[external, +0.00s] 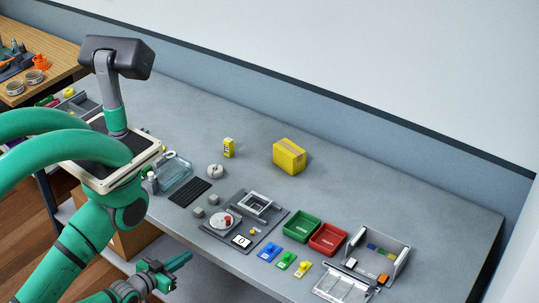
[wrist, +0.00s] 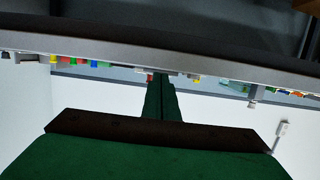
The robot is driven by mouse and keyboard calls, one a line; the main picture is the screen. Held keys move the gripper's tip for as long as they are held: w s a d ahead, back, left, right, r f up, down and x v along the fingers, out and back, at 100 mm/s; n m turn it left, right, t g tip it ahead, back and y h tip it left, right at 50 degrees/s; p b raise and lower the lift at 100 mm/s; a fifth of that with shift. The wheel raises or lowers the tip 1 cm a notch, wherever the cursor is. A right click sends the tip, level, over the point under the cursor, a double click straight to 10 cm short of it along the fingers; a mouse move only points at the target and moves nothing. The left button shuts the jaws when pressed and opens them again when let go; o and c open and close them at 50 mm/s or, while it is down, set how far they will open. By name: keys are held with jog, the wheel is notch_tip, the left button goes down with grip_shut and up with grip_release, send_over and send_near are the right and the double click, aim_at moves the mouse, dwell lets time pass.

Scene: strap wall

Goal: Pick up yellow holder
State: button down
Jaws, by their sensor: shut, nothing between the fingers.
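A small yellow piece (external: 303,270) lies at the right end of a row with a blue piece (external: 268,252) and a green piece (external: 286,261), near the table's front edge. A small upright yellow container (external: 228,147) and a larger yellow box (external: 289,157) stand farther back. I cannot tell for certain which is the yellow holder. My gripper (external: 184,260) is off the table's front edge, low and left of the row, apart from all of them. In the wrist view its fingers (wrist: 160,92) are together and empty.
Green (external: 302,228) and red (external: 328,239) bins stand behind the row. A clear-fronted tray (external: 345,286) and an open grey box (external: 395,258) are to the right. A dark board (external: 232,236) with fixtures is to the left. The table edge (wrist: 220,68) crosses the wrist view.

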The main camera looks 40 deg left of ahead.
jog(key=c, duration=1.4)
grip_release()
